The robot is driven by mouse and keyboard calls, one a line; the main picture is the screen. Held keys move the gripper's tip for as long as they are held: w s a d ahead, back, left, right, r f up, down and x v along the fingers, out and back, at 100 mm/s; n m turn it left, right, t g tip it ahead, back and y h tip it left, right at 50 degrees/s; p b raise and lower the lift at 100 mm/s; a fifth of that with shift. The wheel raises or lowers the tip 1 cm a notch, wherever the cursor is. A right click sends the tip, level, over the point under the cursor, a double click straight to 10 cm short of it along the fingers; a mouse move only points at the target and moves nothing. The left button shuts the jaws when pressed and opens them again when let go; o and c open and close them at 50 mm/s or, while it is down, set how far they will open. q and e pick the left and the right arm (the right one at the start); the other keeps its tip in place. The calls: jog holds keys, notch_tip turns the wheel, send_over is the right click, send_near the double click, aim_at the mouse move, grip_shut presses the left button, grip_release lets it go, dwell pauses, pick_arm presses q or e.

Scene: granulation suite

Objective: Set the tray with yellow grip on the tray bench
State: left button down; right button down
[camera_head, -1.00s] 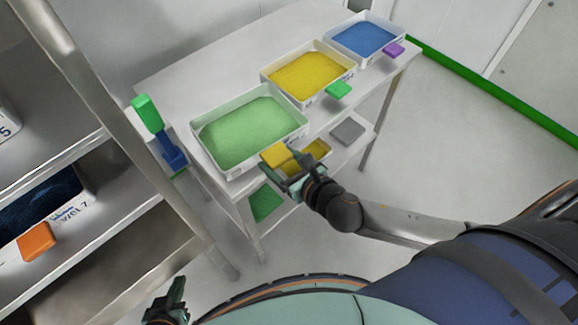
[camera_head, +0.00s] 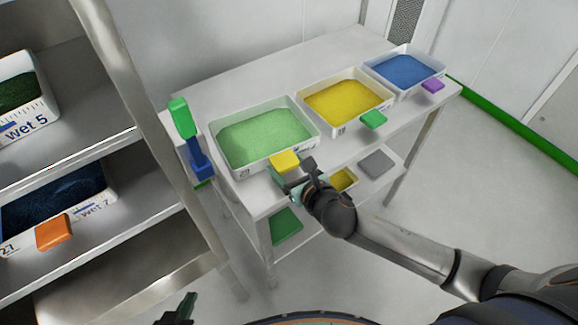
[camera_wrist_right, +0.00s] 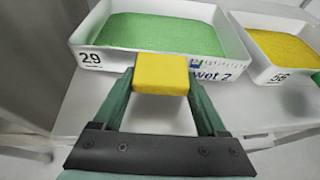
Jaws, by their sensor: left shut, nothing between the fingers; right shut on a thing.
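The tray with yellow grip (camera_head: 238,167) is white, holds light green granules and sits on the tray bench (camera_head: 265,81) at its near left end. In the right wrist view its front wall shows "29" and "wet 2" (camera_wrist_right: 90,58). My right gripper (camera_head: 284,170) is shut on the yellow grip (camera_head: 285,160); the right wrist view shows the grip (camera_wrist_right: 161,74) between the fingertips. The tray looks level, but I cannot tell whether its whole base touches the bench top. My left gripper (camera_head: 183,308) is shut and empty at the bottom edge, apart from everything.
A yellow-filled tray (camera_head: 346,100) with green grip and a blue-filled tray (camera_head: 404,71) with purple grip stand to the right. A metal rack (camera_head: 135,90) is at left. Bare bench lies behind the trays.

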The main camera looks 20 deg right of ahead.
jog(key=shift+f, duration=0.1)
jog(key=shift+c, duration=0.3)
grip_release()
jog(key=shift+o, duration=0.3)
jog(key=shift+f, duration=0.15)
jog(key=shift+s, duration=0.15)
jog(key=v, duration=1.2)
jog(key=shift+p, duration=0.35)
jog(key=shift+s+d, duration=0.1)
